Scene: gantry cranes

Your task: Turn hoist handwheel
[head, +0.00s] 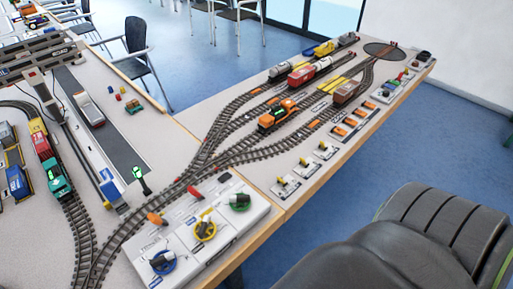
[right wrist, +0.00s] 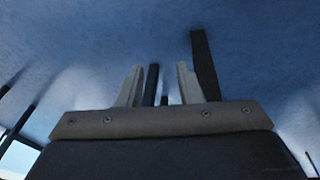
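A white control panel (head: 232,241) sits at the front edge of the layout in the head view. It carries three handwheels with dark and white knobs: a blue one (head: 163,262), a yellow one (head: 205,229) and a green one (head: 240,202). The panel labels are too small to read, so I cannot tell which wheel is the hoist. Red and orange levers (head: 195,193) stand along its back. A grey gantry crane (head: 45,58) spans the upper left. My right gripper (right wrist: 160,70) is open and empty in the right wrist view, away from the panel. My left gripper is not in view.
Tracks with an orange locomotive (head: 278,114) and wagons run behind the panel. Small yellow-handled levers (head: 283,187) line the right table's front edge. A green signal post (head: 140,178) stands left of the panel. Chairs (head: 142,50) stand behind.

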